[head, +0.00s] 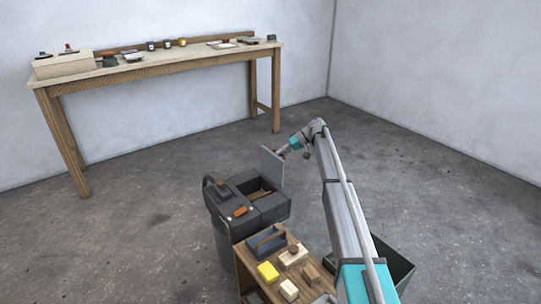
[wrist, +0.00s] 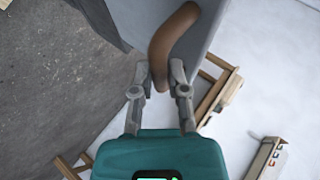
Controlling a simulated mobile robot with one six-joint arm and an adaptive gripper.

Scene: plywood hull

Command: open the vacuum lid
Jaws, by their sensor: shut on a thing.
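The vacuum (head: 222,237) is a dark grey box-shaped machine on the floor, left of my arm. Its lid (head: 271,168) is a flat grey panel standing roughly upright at the right of the top opening, and the opening shows a brownish inside. My gripper (head: 286,151) is at the lid's upper right side. In the wrist view my gripper (wrist: 160,75) is shut on the curved brown handle (wrist: 172,38) of the lid (wrist: 135,14). The fingers hide part of the handle.
A small wooden table (head: 262,290) with a grey toolbox (head: 267,243), a yellow block (head: 267,272) and several wooden pieces stands in front of the vacuum. A dark green bin (head: 398,265) is partly behind my arm. A long workbench (head: 165,68) stands by the wall. The right floor is clear.

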